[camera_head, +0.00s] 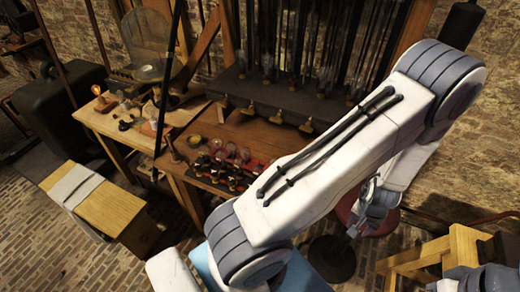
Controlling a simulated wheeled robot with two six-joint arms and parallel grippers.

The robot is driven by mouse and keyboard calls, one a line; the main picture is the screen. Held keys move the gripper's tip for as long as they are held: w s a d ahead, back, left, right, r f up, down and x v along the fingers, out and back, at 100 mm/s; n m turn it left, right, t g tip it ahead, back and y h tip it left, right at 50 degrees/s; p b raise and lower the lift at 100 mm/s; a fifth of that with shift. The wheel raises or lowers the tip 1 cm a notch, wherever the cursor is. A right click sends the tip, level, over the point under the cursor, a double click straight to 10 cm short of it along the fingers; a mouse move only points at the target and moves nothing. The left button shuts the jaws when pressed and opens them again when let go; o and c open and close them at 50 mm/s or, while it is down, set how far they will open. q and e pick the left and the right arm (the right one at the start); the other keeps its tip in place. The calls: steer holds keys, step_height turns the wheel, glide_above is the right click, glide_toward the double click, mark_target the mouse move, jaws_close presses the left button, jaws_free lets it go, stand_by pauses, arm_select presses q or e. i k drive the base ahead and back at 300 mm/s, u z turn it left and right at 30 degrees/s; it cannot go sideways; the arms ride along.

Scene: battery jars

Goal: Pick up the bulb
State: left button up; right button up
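A lit orange bulb (97,90) stands on the wooden bench at the left. Several clear bulbs (230,150) sit among dark and red holders on the lower bench in the middle. Which bulb the task means cannot be told. A large white and grey arm of mine comes in from the lower left, crosses the middle and bends down at the upper right. Its gripper (370,205), taken as my left, is in front of a dark red round top, apart from the bulbs. Its finger opening is unclear. My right gripper is not seen.
The wooden bench (98,119) and lower bench (190,160) stand along the wall. More glass bulbs line a dark shelf (285,101). A yellow wooden box (115,210) is at the left, a wooden stool (430,253) at the lower right. Brick floor (60,265) is clear at the lower left.

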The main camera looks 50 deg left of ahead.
mark_target(245, 153)
steer(key=u, duration=0.4)
steer(key=i, duration=0.7)
steer(key=u, duration=0.95)
steer(key=i, duration=0.35)
steer(key=u, duration=0.3)
